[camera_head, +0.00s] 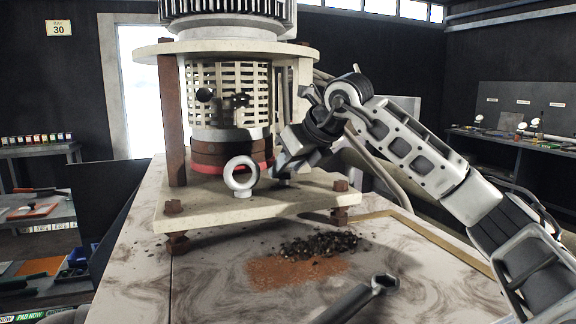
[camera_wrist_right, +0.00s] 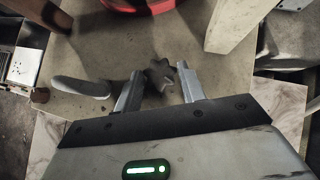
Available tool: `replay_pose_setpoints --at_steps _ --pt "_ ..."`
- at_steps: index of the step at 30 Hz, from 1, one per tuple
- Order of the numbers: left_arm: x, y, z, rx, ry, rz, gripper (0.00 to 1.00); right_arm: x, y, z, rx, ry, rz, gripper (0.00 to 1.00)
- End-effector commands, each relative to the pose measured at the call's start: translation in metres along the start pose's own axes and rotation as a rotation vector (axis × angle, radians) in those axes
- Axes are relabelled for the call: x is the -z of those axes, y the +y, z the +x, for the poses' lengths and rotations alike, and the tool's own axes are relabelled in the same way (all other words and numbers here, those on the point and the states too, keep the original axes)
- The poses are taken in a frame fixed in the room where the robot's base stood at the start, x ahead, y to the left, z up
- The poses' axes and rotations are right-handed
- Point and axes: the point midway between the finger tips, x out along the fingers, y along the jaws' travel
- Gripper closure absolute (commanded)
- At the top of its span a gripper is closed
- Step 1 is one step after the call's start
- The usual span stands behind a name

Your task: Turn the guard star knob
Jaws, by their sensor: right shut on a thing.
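The star knob (camera_wrist_right: 160,76) is dark and lobed. In the right wrist view it sits low over the pale base plate, between the two fingers of my right gripper (camera_wrist_right: 160,88). The right gripper is shut on it. In the head view the right gripper (camera_head: 284,166) reaches in from the right and points down at the plate, to the right of a pale ring bolt; there the knob is mostly hidden by the gripper. My left gripper is not in view.
The ring bolt (camera_head: 240,176) stands close left of the gripper. A brown post (camera_head: 172,120) and the screen's red band (camera_head: 207,167) are nearby. Dark gravel (camera_head: 320,243) and reddish grit (camera_head: 290,272) lie on the marbled table. A grey wrench (camera_head: 362,299) is at the front.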

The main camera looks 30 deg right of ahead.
Motion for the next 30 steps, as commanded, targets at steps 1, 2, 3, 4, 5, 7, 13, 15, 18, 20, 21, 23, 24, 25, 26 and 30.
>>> replay_pose_setpoints --at_steps 1,2,3,4,5,7,13,15,18,20,21,23,24,25,26,30 --pt "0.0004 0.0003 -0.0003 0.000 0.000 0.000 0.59 -0.0006 -0.0021 -0.0005 -0.031 -0.003 -0.024 0.83" --pt "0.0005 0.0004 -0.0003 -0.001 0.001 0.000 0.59 -0.0009 -0.0024 -0.0005 -0.051 -0.003 -0.044 0.83" --pt "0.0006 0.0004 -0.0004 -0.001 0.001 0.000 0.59 -0.0010 -0.0032 -0.0005 -0.078 -0.003 -0.070 0.83" --pt "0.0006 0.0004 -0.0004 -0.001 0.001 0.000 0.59 -0.0012 -0.0035 -0.0006 -0.098 -0.004 -0.090 0.83" --pt "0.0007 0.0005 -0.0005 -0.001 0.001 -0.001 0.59 -0.0013 -0.0039 -0.0004 -0.119 -0.004 -0.109 0.83" --pt "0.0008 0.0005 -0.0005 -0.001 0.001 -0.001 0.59 -0.0015 -0.0050 -0.0001 -0.166 -0.004 -0.156 0.83" --pt "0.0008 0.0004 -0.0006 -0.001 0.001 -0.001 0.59 -0.0031 -0.0073 0.0002 -0.301 -0.006 -0.290 0.83" --pt "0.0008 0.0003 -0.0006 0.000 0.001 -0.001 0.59 -0.0036 -0.0080 0.0004 -0.348 -0.006 -0.337 0.83" --pt "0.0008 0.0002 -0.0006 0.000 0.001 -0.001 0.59 -0.0046 -0.0088 0.0007 -0.411 -0.007 -0.402 0.83" --pt "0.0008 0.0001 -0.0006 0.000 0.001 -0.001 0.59 -0.0048 -0.0096 0.0010 -0.447 -0.007 -0.437 0.83" --pt "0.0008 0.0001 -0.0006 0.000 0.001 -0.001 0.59 -0.0052 -0.0099 0.0014 -0.470 -0.008 -0.461 0.83" --pt "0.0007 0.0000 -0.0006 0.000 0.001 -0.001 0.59 -0.0057 -0.0102 0.0012 -0.502 -0.008 -0.494 0.83" --pt "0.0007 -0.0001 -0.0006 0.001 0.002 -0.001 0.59 -0.0058 -0.0107 0.0016 -0.521 -0.008 -0.515 0.83" --pt "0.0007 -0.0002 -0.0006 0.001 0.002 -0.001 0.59 -0.0059 -0.0107 0.0019 -0.536 -0.007 -0.529 0.83" --pt "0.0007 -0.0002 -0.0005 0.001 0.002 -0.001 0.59 -0.0063 -0.0107 0.0018 -0.550 -0.009 -0.543 0.83" --pt "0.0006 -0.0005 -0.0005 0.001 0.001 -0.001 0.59 -0.0066 -0.0116 0.0024 -0.602 -0.007 -0.599 0.83"
